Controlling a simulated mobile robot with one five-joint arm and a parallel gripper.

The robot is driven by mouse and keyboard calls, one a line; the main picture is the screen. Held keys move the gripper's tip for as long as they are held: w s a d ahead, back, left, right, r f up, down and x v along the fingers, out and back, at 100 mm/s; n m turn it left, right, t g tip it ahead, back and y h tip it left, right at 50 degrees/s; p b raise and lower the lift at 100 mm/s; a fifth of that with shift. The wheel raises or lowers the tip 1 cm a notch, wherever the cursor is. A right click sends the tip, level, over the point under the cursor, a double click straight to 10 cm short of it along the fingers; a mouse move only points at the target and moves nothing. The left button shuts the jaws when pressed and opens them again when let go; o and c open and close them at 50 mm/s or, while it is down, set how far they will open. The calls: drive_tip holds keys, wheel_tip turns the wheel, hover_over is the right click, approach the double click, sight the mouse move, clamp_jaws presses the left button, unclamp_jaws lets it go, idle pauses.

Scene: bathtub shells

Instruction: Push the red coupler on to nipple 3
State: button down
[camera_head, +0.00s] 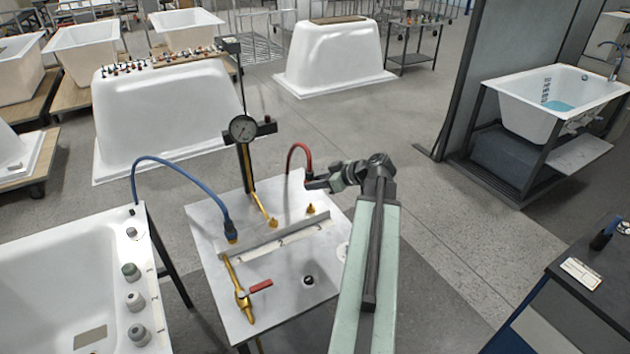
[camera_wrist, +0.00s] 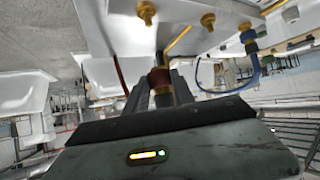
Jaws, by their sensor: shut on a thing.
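The red coupler (camera_wrist: 160,80) is held between the jaws of my gripper (camera_wrist: 161,92) in the wrist view. In the head view my gripper (camera_head: 318,184) is above the far right part of the white bench panel, and a red hose (camera_head: 297,149) arches beside it. Below the gripper, apart from it, a bare brass nipple (camera_head: 311,209) stands at the right end of the row. Another brass nipple (camera_head: 272,222) is in the middle. A blue coupler (camera_head: 230,232) sits on the left one. I cannot read the nipple numbers. The two bare nipples also show in the wrist view (camera_wrist: 147,11) (camera_wrist: 208,20).
A dial gauge (camera_head: 242,129) on a dark post stands behind the row, left of the gripper. A blue hose (camera_head: 176,164) arches at the left. A brass valve with a red handle (camera_head: 260,286) is at the front. A white tub (camera_head: 50,270) stands left of the bench.

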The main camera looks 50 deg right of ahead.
sight(311, 204)
drive_tip(key=shift+s, duration=0.15)
wheel_tip(311, 204, down, 6)
drive_tip(key=b, duration=0.6)
drive_tip(key=shift+r, duration=0.1)
idle(1.3)
drive_tip(key=shift+f+b, duration=0.4)
drive_tip(key=shift+f, duration=0.05)
drive_tip(key=shift+f+b, duration=1.05)
drive_tip(key=c, duration=1)
unclamp_jaws()
drive_tip(key=shift+r, duration=0.1)
drive_tip(key=shift+s+d, duration=0.1)
